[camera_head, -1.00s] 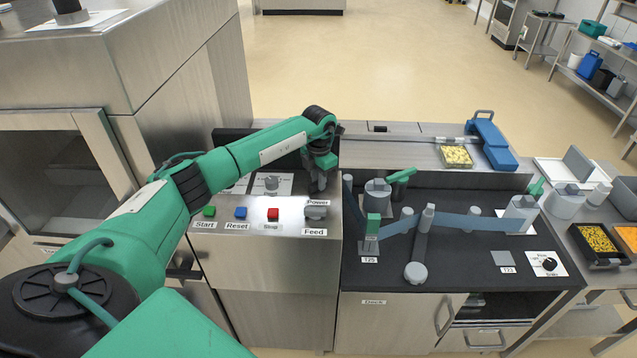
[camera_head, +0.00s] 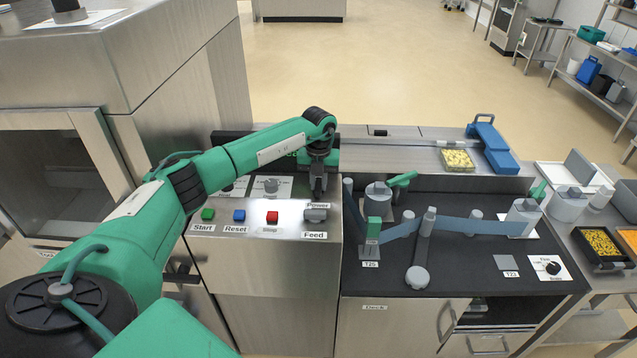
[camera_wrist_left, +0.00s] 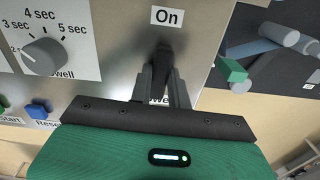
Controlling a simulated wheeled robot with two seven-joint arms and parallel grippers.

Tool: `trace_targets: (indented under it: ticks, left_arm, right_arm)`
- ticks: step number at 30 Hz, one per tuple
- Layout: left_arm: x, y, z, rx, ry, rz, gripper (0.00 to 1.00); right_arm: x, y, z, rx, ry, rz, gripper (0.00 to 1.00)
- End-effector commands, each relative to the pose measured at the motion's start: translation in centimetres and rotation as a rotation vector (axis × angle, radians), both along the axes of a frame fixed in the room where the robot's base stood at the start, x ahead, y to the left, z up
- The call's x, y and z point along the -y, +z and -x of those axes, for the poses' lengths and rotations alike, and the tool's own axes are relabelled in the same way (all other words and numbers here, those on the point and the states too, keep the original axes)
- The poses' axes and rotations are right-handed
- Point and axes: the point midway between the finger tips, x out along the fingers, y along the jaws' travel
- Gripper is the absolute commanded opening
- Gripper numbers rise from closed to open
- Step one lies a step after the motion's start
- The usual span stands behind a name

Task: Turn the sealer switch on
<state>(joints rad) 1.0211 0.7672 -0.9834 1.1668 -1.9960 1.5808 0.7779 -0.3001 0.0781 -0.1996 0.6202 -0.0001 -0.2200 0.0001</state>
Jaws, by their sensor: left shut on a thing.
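The sealer's control panel (camera_head: 262,240) carries the power switch, mostly hidden by my left gripper in the head view. In the left wrist view the dark switch (camera_wrist_left: 163,56) shows between my fingers, below an "On" label (camera_wrist_left: 167,17). The label below it is mostly covered by the fingers. My left gripper (camera_head: 319,190) points down at the panel just above the "Power" label, its fingers shut on the switch; it fills the lower middle of the wrist view (camera_wrist_left: 163,80). Which way the switch lever points is hard to tell. My right gripper is not in view.
The Start (camera_head: 208,214), Reset (camera_head: 239,215) and red Stop (camera_head: 272,217) buttons and the grey Feed knob (camera_head: 316,214) sit close by in front. A dwell dial (camera_head: 271,186) is to the left. Film rollers (camera_head: 418,277) stand on the black deck to the right.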

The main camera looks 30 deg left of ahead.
Motion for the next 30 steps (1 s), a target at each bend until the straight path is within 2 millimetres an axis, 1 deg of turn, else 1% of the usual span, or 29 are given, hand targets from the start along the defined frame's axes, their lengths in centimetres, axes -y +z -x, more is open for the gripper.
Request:
trace_targets:
  ticks: [6, 20, 21, 23, 24, 30]
  left_arm:
    - [-0.07, 0.21, -0.10, 0.004, 0.057, 0.000, 0.00]
    - [-0.09, 0.24, -0.12, 0.004, 0.072, 0.000, 0.00]
    - [-0.09, 0.24, -0.12, 0.005, 0.072, -0.001, 0.20]
    - [-0.09, 0.23, -0.12, 0.004, 0.072, 0.000, 0.32]
    - [-0.08, 0.21, -0.11, 0.004, 0.072, 0.000, 0.40]
    - [-0.04, 0.11, -0.06, 0.002, 0.070, 0.000, 0.40]
  right_arm:
    - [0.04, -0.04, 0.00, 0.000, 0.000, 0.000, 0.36]
    - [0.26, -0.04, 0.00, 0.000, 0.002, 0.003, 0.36]
    - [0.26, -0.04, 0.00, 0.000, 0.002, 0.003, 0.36]
    - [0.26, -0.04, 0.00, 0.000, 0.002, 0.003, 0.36]
    - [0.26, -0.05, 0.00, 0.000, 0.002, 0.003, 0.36]
    - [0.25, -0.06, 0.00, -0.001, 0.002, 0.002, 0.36]
